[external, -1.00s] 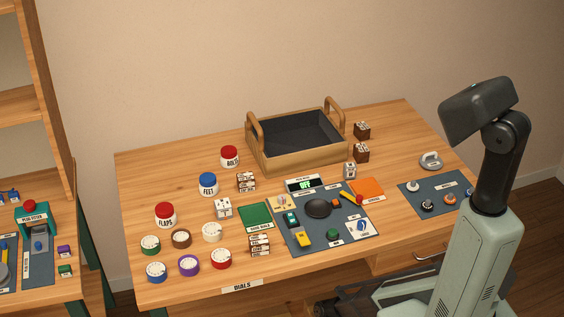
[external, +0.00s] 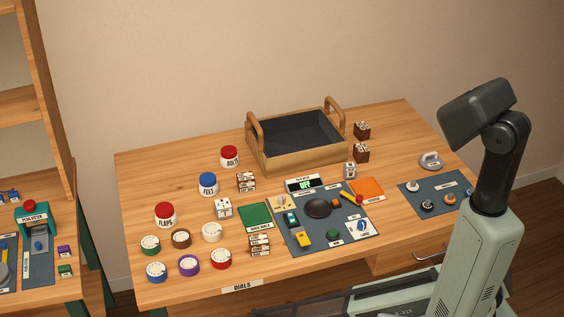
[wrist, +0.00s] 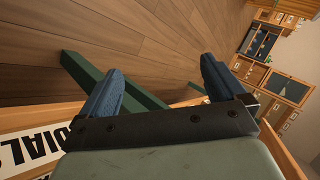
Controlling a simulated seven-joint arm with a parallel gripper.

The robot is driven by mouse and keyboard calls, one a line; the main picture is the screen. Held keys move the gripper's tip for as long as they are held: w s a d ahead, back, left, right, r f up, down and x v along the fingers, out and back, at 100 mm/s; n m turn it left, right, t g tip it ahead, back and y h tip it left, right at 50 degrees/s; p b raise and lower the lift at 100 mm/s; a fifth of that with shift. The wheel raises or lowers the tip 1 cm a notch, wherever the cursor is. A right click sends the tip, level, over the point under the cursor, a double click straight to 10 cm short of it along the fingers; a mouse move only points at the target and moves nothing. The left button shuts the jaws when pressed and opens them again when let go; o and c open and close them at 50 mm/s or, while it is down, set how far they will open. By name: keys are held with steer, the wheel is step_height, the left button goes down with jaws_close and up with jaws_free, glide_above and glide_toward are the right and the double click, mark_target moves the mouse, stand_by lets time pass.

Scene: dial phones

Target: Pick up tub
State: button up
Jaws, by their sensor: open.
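Three white lidded tubs stand upright on the left of the table: one labelled BOLTS with a red lid (external: 229,157), one labelled FEET with a blue lid (external: 208,184), and one labelled FLAPS with a red lid (external: 165,215). I cannot tell which of them is the tub meant. My gripper (wrist: 165,85) is open in the wrist view, its two blue fingers apart with nothing between them. It is off the table's front edge, by the DIALS label (wrist: 30,148), away from the tubs. No tub shows in the wrist view.
A wooden tray with handles (external: 290,159) stands at the back middle. Several coloured dials, such as a purple one (external: 189,265), sit front left. Small dice blocks (external: 246,182) stand near the tubs. A blue-grey panel (external: 290,241) fills the middle. The back left table is clear.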

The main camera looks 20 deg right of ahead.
steer(key=a+r+n+t+y, duration=0.25)
steer(key=a+r+y, duration=0.35)
steer(key=a+r, duration=1.9)
steer(key=w+a+r+t+y, duration=0.15)
steer(key=w+r, duration=0.25)
steer(key=r, duration=0.9)
steer(key=w+a+r+t+y, duration=0.1)
steer(key=w+a+r+t, duration=0.25)
steer(key=r, duration=0.95)
steer(key=w+d+r+n+g+h, duration=0.2)
steer(key=w+d+n+g, duration=0.25)
steer(key=w+n, duration=0.4)
steer(key=r+n+t+h, duration=0.15)
steer(key=n+h, duration=0.35)
steer(key=h, duration=1)
glide_above(208, 177)
steer(key=f, duration=0.8)
steer(key=shift+s+a+f, duration=0.1)
steer(key=shift+a+f, duration=0.2)
steer(key=shift+d+f, duration=0.2)
steer(key=shift+f, duration=2.45)
